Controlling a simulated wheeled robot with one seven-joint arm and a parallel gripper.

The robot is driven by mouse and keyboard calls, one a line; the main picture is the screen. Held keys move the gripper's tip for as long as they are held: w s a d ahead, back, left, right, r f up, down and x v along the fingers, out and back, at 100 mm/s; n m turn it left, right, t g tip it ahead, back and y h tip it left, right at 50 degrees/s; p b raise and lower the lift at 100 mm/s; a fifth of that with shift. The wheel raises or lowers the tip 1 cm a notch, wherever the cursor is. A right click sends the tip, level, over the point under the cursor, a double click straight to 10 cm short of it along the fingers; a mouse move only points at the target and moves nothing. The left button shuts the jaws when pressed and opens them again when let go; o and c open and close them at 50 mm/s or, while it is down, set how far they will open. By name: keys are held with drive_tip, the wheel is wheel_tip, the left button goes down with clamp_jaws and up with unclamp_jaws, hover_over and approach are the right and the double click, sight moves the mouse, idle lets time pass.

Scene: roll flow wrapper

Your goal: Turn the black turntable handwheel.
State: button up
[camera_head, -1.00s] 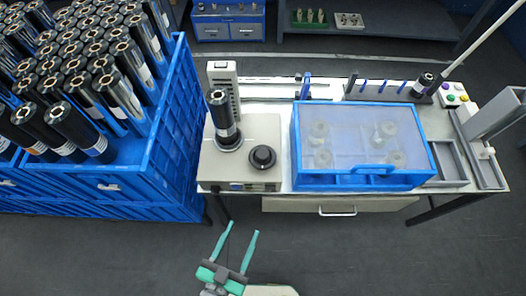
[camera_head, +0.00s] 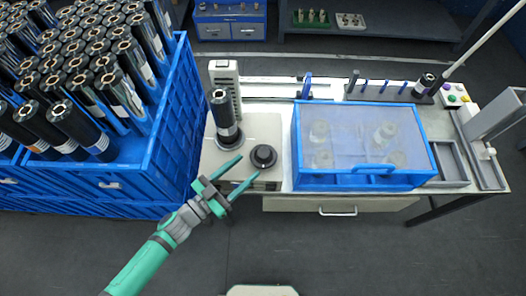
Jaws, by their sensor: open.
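The black turntable handwheel (camera_head: 263,157) is a round knob on top of the pale turntable box (camera_head: 268,128) at the table's left end. A black roll (camera_head: 222,112) stands upright on the turntable, behind and left of the handwheel. My gripper (camera_head: 249,168) is open, with green fingers pointing up and right toward the handwheel. One fingertip shows left of the handwheel and the other in front of it. The fingers look close to the wheel, but I cannot tell whether they touch it or how high they are. Nothing is between the fingers.
Blue crates (camera_head: 150,180) full of black rolls stand close on the left. A blue-framed box with a clear lid (camera_head: 362,180) is right of the turntable. A grey upright (camera_head: 224,85) stands behind the roll.

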sight(259, 157)
drive_tip(key=x, duration=0.8)
drive_tip(key=shift+w+d+f, duration=0.1)
drive_tip(key=shift+w+d, duration=0.2)
drive_tip(key=shift+d, duration=0.1)
drive_tip(key=shift+a, duration=0.1)
drive_tip(key=c, duration=1.1)
